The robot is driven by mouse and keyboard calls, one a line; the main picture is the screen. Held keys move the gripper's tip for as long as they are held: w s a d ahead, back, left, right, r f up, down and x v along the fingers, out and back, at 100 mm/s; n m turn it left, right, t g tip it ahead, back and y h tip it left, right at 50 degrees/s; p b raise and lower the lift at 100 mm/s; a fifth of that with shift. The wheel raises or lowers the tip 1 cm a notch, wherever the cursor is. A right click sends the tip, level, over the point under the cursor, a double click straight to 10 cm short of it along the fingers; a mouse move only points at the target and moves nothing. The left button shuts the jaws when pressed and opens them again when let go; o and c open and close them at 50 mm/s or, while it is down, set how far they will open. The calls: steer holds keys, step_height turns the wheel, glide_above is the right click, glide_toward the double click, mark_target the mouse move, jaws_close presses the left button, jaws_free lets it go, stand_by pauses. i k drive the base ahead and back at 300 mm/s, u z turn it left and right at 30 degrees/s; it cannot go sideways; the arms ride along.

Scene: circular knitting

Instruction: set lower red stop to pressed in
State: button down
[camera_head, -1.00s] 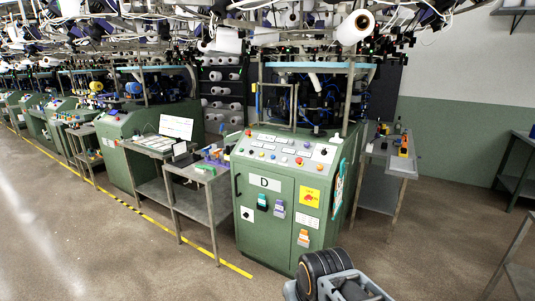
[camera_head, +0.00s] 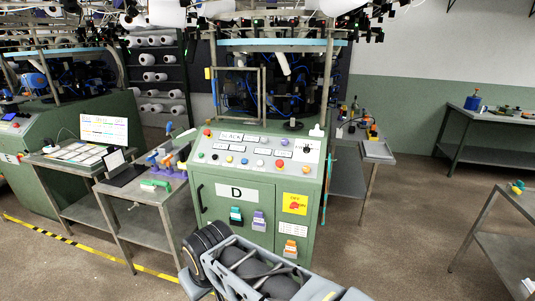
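The green cabinet marked D (camera_head: 238,210) stands ahead of me with a sloped, light control panel (camera_head: 236,157) on top. A red knob (camera_head: 279,164) sits low on the right part of the panel. Another red knob (camera_head: 208,133) sits at its upper left. Whether either knob is pressed in or out is too small to tell. My arm shows at the bottom of the view, in front of the cabinet's lower part. My gripper cannot be made out, and nothing of mine touches the panel.
A grey side table (camera_head: 150,192) with colored tools and a black tablet stands left of the cabinet. Another metal table (camera_head: 378,152) stands behind it on the right. A workbench (camera_head: 487,150) is at the far right.

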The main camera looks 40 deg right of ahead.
mark_target(279, 163)
steer(key=z, duration=0.5)
steer(key=i, duration=1.15)
steer(key=z, duration=0.6)
